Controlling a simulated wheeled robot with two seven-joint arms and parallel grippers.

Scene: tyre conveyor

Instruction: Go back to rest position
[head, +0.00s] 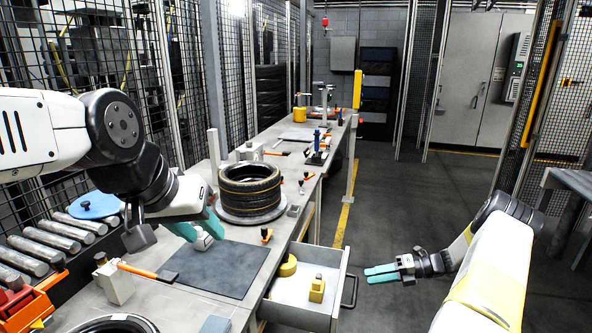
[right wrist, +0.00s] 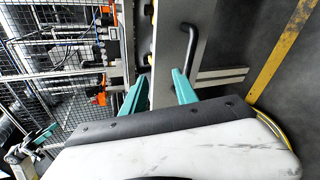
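My left gripper (head: 208,238) is above the dark mat (head: 215,265) on the workbench. Its teal fingers are apart, with a small white object (head: 203,241) between or just below them; I cannot tell if they touch it. My right gripper (head: 367,274) is in the air to the right of the open drawer (head: 291,309), beyond its handle. Its two teal fingers also show in the right wrist view (right wrist: 160,82), apart with nothing between them.
The drawer holds yellow parts (head: 317,289) and sticks out from the bench. A tyre (head: 250,188) lies on the bench. Metal rollers (head: 42,245) and an orange-handled tool (head: 140,270) are at the left. Open floor (head: 400,215) lies at the right.

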